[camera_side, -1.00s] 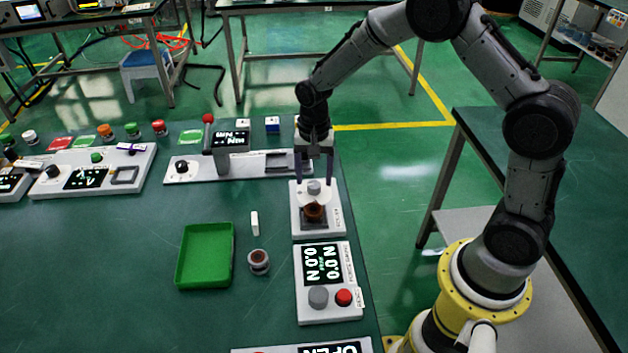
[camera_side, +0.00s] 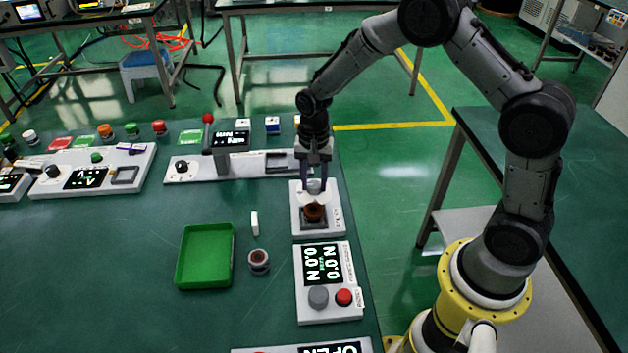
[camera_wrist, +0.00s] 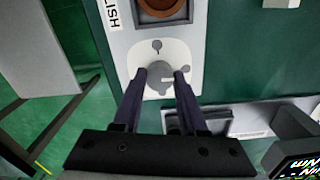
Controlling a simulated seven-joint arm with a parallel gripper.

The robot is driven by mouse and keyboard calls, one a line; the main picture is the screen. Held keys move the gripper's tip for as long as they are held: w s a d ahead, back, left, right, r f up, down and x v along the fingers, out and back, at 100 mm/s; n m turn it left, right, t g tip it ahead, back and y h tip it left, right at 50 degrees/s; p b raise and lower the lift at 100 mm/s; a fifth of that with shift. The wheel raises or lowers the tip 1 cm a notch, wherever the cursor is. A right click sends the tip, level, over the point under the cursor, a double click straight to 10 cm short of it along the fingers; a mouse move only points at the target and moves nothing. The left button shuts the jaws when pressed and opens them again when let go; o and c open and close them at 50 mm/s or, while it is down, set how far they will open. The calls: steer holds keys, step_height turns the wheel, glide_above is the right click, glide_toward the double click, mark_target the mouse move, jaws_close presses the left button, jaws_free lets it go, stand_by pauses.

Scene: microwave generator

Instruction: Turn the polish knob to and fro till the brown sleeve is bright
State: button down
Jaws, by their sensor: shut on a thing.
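The brown sleeve (camera_side: 314,211) sits upright in a dark holder on the white polish unit (camera_side: 331,228). In the wrist view the sleeve (camera_wrist: 160,5) is cut off by the top edge and looks dull brown. The grey polish knob (camera_wrist: 160,74) stands on a pale plate with markings, just behind the sleeve in the side view. My gripper (camera_wrist: 160,77) points down with its two dark fingers on either side of the knob, shut on it. In the side view my gripper (camera_side: 314,188) partly hides the knob.
A gauge unit (camera_side: 322,265) with a grey and a red button stands in front of the polish unit. A green tray (camera_side: 181,262) and a small round part (camera_side: 259,262) are to the left.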

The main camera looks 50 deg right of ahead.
mark_target(314, 184)
steer(key=shift+n, duration=0.3)
steer(key=n, duration=1.2)
stand_by(0.6)
steer(key=shift+c, duration=2.2)
jaws_free()
steer(key=shift+r, duration=0.1)
step_height(314, 184, up, 14)
